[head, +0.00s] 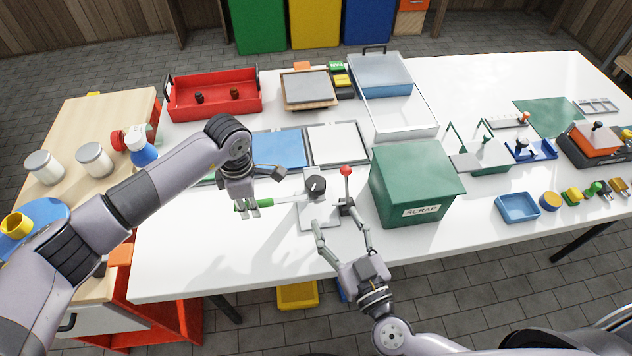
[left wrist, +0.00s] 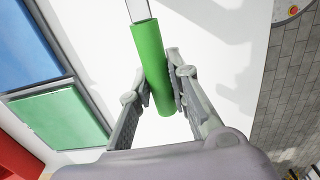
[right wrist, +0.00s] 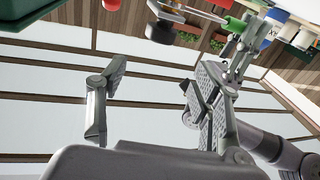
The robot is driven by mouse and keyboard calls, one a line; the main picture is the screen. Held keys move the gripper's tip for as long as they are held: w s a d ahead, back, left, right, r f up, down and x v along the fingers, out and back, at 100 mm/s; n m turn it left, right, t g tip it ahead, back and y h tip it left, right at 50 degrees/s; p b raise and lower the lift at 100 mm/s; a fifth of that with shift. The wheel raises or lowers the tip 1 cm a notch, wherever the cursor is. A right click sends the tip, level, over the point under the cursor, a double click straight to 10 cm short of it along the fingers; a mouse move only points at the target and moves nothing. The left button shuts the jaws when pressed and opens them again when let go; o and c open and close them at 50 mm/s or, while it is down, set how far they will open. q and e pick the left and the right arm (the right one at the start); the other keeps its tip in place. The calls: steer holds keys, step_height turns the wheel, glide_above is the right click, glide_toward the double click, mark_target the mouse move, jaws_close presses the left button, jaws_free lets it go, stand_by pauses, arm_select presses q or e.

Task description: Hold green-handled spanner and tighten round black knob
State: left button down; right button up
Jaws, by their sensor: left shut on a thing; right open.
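The green-handled spanner (head: 284,201) is held level above the white bench, its metal shaft pointing right towards the round black knob (head: 316,184). My left gripper (head: 248,208) is shut on its green handle (left wrist: 149,55), which lies between the fingers in the left wrist view. The knob stands on a grey metal fixture (head: 318,216). I cannot tell whether the spanner's tip touches the fixture. My right gripper (head: 336,228) is open and empty over the fixture's front part. The knob also shows upper left of the open fingers in the right wrist view (right wrist: 160,32).
A red-balled lever (head: 346,172) stands right of the knob, close to my right gripper. The green SCRAP box (head: 415,178) stands just right of it. Blue and white trays (head: 337,143) lie behind. The bench's front left is clear.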

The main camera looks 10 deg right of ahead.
mark_target(320, 192)
steer(key=shift+m, duration=0.4)
steer(key=x, duration=0.4)
steer(key=f+x, duration=0.1)
steer(key=x, duration=0.7)
steer(key=shift+f, duration=0.15)
steer(key=shift+d, duration=0.1)
steer(key=c, duration=1.2)
steer(key=shift+o, duration=0.2)
